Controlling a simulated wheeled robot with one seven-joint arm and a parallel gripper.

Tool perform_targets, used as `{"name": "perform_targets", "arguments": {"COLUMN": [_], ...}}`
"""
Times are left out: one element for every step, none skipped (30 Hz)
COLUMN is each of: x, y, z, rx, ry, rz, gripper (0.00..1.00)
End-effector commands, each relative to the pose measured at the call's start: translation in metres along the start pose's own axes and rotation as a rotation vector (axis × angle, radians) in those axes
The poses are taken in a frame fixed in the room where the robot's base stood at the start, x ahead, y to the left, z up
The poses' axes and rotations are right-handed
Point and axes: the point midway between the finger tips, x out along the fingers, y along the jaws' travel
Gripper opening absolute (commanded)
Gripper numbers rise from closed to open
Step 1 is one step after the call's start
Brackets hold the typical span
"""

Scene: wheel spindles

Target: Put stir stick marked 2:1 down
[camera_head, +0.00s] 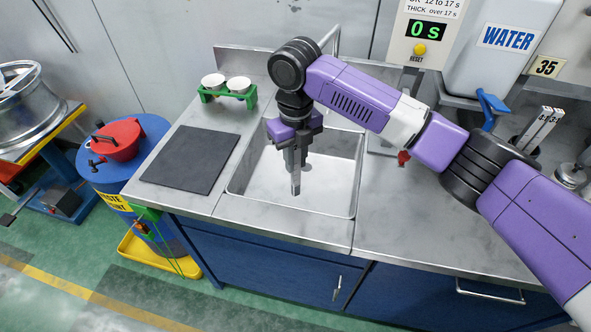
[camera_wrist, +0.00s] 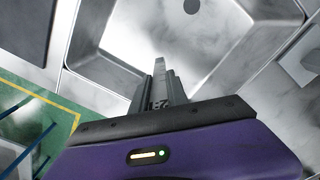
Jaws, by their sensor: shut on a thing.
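My gripper (camera_head: 294,158) points down over the sink (camera_head: 338,180) and is shut on a grey metal stir stick (camera_head: 296,186). The stick's lower end hangs below the fingers, over the basin, and its contact with the basin floor cannot be told. In the wrist view the stick (camera_wrist: 160,68) stands out between the two fingers (camera_wrist: 160,92). Dark characters show on it near the gripper, too small and turned to read surely. Other marked sticks (camera_head: 545,125) stand upright in a holder at the right of the counter.
A dark grey mat (camera_head: 190,159) lies bare on the counter left of the sink. Behind it a green rack (camera_head: 228,95) holds two white cups. A blue waste drum (camera_head: 125,165) with a red lid stands at the left. A water container (camera_head: 500,45) hangs at the back right.

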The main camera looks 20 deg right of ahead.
Motion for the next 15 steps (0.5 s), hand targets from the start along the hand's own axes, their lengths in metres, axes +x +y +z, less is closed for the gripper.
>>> {"name": "perform_targets", "arguments": {"x": [0.002,0.004,0.007,0.010,0.014,0.019,0.024,0.029,0.035,0.038,0.041,0.043,0.044,0.044,0.044], "y": [0.000,0.000,0.000,0.000,0.000,0.000,0.000,0.000,0.000,0.000,0.000,0.000,0.000,0.000,0.000], "z": [0.000,0.000,0.000,-0.001,-0.001,-0.001,-0.001,-0.001,-0.001,-0.001,-0.001,-0.001,0.000,0.000,0.000], "rx": [0.000,0.000,0.000,-0.001,-0.001,0.000,0.000,0.001,0.001,0.001,0.001,0.001,0.000,0.000,0.000], "ry": [0.000,0.000,0.001,0.002,0.002,0.002,0.002,0.003,0.003,0.001,0.001,0.001,0.000,0.000,0.000], "rz": [0.000,0.001,0.001,0.001,0.001,0.001,0.001,0.000,0.000,0.000,0.000,0.000,0.000,0.000,0.000], "gripper": [0.00,0.00,0.00,0.00,0.00,0.00,0.00,0.00,0.00,0.00,0.00,0.00,0.00,0.00,0.00]}}
